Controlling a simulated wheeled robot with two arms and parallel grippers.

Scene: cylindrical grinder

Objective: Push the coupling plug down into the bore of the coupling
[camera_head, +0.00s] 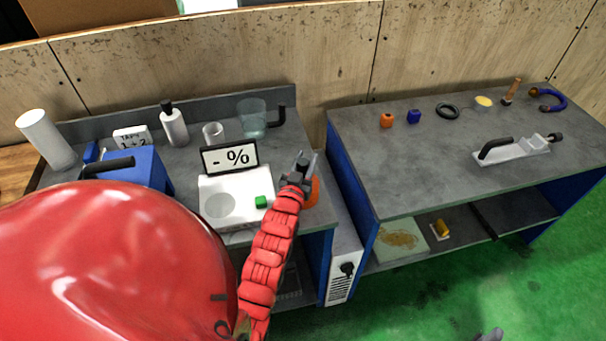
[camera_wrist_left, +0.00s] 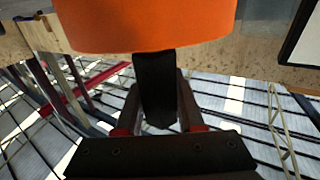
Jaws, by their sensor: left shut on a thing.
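My left gripper (camera_head: 302,162) is at the right end of the left bench. It is shut on a dark part (camera_wrist_left: 157,88) that joins a large orange thing (camera_wrist_left: 145,22) in the left wrist view. Orange (camera_head: 313,192) also shows just beside the gripper in the head view, partly hidden by my arm. On the right bench stand a small orange piece (camera_head: 386,120) and a small blue piece (camera_head: 413,116), apart. I cannot tell which thing is the coupling or its plug, and no bore shows clearly. A grey tip at the bottom edge may be my right gripper (camera_head: 490,335).
A beaker (camera_head: 252,118) is behind. A black ring (camera_head: 447,111) and a grey fixture (camera_head: 512,149) are on the right bench (camera_head: 400,185). A gap separates the benches.

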